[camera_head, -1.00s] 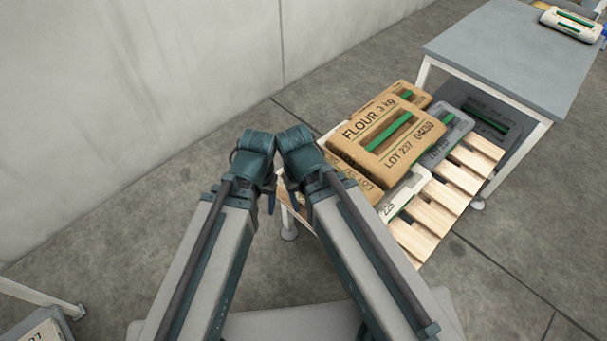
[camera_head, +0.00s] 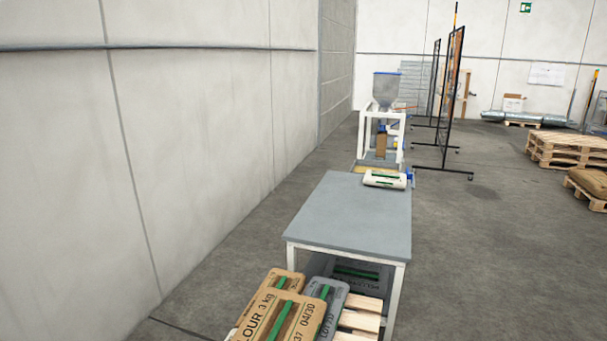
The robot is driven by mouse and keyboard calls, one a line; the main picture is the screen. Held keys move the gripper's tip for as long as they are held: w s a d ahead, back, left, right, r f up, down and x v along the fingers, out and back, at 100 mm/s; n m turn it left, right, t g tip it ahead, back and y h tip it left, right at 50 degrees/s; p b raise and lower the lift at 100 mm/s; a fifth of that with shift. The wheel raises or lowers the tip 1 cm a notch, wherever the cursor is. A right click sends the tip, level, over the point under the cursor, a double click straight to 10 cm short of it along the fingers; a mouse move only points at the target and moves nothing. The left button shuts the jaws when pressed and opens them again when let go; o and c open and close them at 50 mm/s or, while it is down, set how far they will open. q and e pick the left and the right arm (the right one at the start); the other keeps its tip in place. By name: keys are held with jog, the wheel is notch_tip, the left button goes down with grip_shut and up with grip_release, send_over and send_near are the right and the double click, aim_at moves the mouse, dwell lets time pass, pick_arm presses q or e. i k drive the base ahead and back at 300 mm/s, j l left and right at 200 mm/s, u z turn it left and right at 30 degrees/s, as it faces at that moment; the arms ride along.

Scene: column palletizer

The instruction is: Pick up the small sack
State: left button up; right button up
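A small white sack (camera_head: 385,179) with green strips lies at the far end of the grey table (camera_head: 350,215). Brown flour sacks (camera_head: 298,325) with green strips are stacked at the bottom of the picture, with grey sacks (camera_head: 330,298) beside them. The frames do not show for certain which one is called the small sack. Neither of my grippers is in view, so their state is hidden.
A wooden pallet (camera_head: 362,318) carries the stacked sacks at the table's near end. A hopper machine (camera_head: 386,92) stands beyond the table. A wall runs along the left; the floor right of the table is clear.

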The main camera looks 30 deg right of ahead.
aim_at(372, 177)
jog(key=z, duration=1.7)
jog(key=l+z, duration=0.25)
jog(key=i+l+z, duration=0.2)
jog(key=l, duration=0.35)
jog(key=i+l+z, duration=0.2)
jog(key=i+l, duration=0.15)
jog(key=l, duration=0.15)
jog(key=i+l+z, duration=0.15)
jog(key=i+l, duration=0.15)
jog(key=l, duration=0.15)
jog(key=i+l+u, duration=0.15)
jog(key=i, duration=0.35)
jog(key=i+l+u, duration=0.15)
jog(key=i+l, duration=0.2)
jog(key=i, duration=0.2)
jog(key=i+j+u, duration=0.15)
jog(key=i, duration=0.95)
jog(key=i+u, duration=0.1)
jog(key=i, duration=1.05)
jog(key=i+l+u, duration=0.15)
jog(key=i, duration=0.95)
